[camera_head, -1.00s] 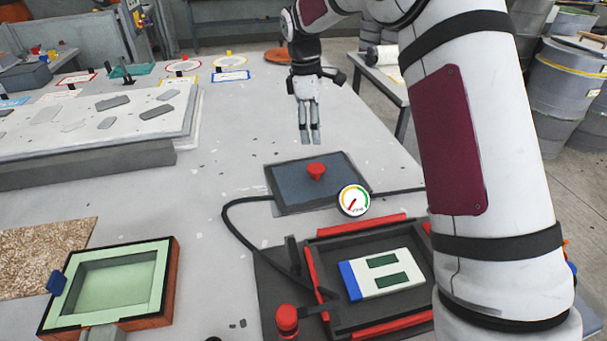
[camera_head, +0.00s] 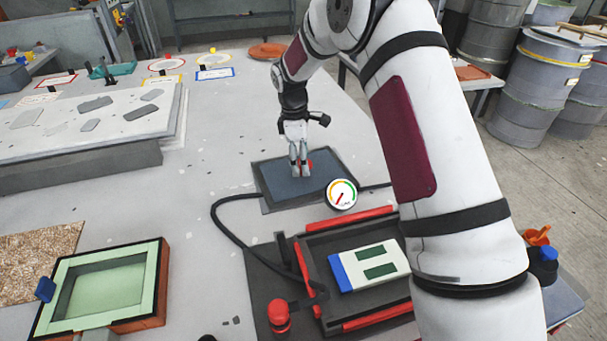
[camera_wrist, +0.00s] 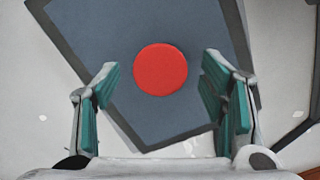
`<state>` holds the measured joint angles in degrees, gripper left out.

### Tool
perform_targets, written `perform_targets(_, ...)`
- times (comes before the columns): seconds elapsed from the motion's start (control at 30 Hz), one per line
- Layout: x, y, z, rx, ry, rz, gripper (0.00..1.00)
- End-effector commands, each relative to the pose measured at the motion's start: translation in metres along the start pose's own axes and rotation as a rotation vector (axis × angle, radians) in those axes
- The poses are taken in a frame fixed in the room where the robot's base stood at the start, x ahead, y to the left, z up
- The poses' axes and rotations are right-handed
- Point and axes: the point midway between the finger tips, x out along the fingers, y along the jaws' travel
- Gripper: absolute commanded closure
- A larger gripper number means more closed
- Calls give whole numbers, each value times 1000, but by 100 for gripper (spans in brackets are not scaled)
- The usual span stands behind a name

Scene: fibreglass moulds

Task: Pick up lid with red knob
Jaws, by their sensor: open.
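The lid (camera_head: 325,186) is a flat dark blue-grey plate with a darker border, lying on the table behind the black and red frame. Its red knob (camera_wrist: 160,69) is a round red disc in the wrist view; in the head view the fingers mostly hide it. My gripper (camera_head: 301,172) points down over the lid at the knob. In the wrist view my gripper (camera_wrist: 160,100) is open, with one green-padded finger on each side of the knob's line and clear space between. The knob lies slightly beyond the fingertips in that picture. I cannot tell the height gap.
A round gauge (camera_head: 341,194) sits at the lid's front right, with a black hose (camera_head: 226,228) curving left. In front is a red-edged black frame (camera_head: 375,322) holding a white and blue block (camera_head: 370,267). A green mould (camera_head: 107,285) is at front left. Table left of the lid is clear.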

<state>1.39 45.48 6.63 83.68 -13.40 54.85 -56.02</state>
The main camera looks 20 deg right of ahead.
Motion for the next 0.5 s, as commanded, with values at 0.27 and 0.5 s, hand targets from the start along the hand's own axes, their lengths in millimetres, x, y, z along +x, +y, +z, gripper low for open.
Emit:
perform_targets(0.27, 20, 0, 0, 1, 0, 1, 35)
perform_targets(0.5, 20, 0, 0, 0, 0, 1, 67)
